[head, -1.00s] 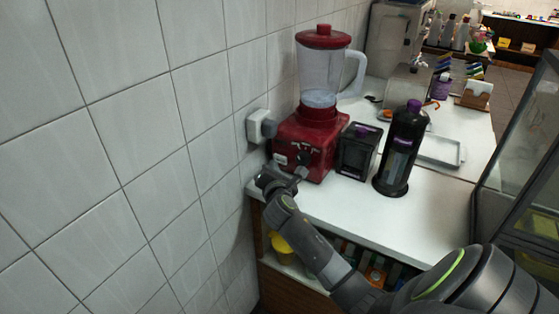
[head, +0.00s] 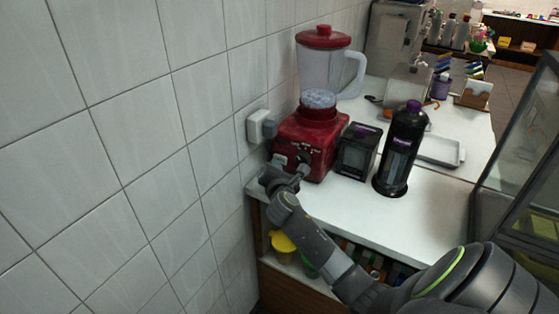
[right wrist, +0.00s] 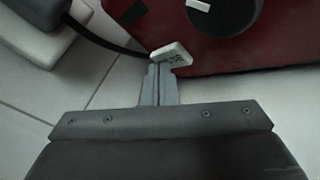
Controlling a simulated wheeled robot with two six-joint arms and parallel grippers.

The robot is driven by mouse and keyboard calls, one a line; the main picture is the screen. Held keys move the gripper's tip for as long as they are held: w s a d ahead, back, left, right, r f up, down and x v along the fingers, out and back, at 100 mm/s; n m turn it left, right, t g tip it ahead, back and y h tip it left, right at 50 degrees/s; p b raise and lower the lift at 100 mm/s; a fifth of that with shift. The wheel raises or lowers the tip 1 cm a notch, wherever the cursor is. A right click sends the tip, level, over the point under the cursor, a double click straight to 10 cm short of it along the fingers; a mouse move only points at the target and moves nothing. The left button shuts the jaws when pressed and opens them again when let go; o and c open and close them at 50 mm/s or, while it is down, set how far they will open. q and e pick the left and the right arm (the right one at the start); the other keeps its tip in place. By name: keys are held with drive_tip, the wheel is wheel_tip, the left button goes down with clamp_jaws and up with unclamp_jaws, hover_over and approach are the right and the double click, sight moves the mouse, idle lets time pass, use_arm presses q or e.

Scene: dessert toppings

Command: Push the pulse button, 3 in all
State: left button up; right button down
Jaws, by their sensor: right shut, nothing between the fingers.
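The red blender (head: 305,138) stands on the white counter by the tiled wall. Its jug (head: 322,75) has pale contents at the bottom. A small white button (right wrist: 171,53) with a marking shows on the red base in the right wrist view, left of a black dial (right wrist: 225,12) with a white mark. My right gripper (head: 278,168) is at the front of the base, shut and empty. Its fingertips (right wrist: 160,70) meet the button's lower left edge in the picture; I cannot tell whether they press it. My left gripper is not in view.
A black square container (head: 356,150) and a tall black bottle (head: 402,150) stand right of the blender. A wall socket with plug (head: 262,126) is at its left. Bare counter (head: 390,212) lies in front; a glass case (head: 520,150) is at right.

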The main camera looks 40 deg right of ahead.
drive_tip(key=shift+w+d, duration=0.1)
drive_tip(key=shift+d, duration=0.15)
drive_tip(key=shift+a, duration=0.1)
idle(0.4)
drive_tip(key=shift+s+a+p, duration=0.35)
drive_tip(key=shift+a+p, duration=0.05)
drive_tip(key=shift+a, duration=0.3)
drive_tip(key=shift+s+a+p, duration=0.2)
drive_tip(key=shift+a+p, duration=0.1)
drive_tip(key=shift+a, duration=0.3)
drive_tip(key=shift+s+a+p, duration=0.2)
drive_tip(key=shift+s+a, duration=0.2)
drive_tip(key=shift+a, duration=0.5)
drive_tip(key=shift+s+a+p, duration=0.2)
drive_tip(key=shift+s+a, duration=0.15)
drive_tip(key=shift+a, duration=0.5)
idle(0.9)
